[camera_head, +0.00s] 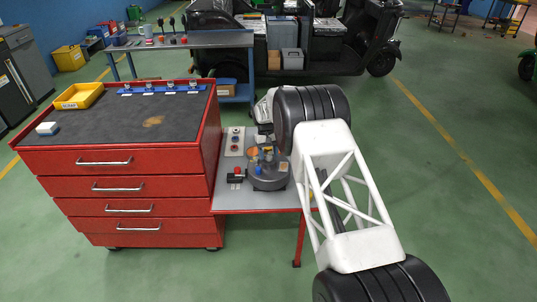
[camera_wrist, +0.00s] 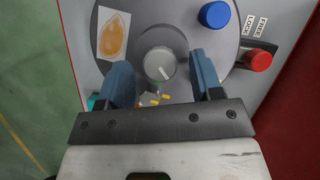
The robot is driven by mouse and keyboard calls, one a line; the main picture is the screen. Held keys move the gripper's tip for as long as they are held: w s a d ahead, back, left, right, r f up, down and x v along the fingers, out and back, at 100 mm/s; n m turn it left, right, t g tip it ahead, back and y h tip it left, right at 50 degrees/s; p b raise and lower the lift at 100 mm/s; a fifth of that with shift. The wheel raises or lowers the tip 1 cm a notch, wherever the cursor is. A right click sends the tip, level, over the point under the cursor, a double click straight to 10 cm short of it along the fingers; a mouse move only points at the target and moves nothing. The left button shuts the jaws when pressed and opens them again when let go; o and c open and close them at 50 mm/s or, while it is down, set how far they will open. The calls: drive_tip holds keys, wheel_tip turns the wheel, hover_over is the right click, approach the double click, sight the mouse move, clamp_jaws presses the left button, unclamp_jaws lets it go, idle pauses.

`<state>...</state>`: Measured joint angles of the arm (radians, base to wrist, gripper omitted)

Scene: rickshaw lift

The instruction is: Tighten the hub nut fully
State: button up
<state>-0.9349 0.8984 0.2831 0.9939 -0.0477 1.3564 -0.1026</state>
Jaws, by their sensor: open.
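The hub nut (camera_wrist: 160,65) shows in the wrist view as a round grey knob with a pale green mark on its face. My gripper (camera_wrist: 160,70) is open, with one blue finger on each side of the nut. A gap shows between each finger and the nut; I cannot tell how far down the fingers reach. A red knob (camera_wrist: 258,60) is beside the LOCK and FREE labels (camera_wrist: 254,26). In the head view the nut is hard to make out.
Small yellow pieces (camera_wrist: 160,99) lie below the nut. A red drawer cabinet (camera_head: 130,190) stands left of the shelf (camera_head: 240,200). A control panel (camera_head: 235,141) is behind the hub.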

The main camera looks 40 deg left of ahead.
drive_tip(key=v, duration=0.7)
drive_tip(key=shift+a+r, duration=0.15)
drive_tip(key=shift+r, duration=0.2)
drive_tip(key=shift+w, duration=0.1)
idle(0.5)
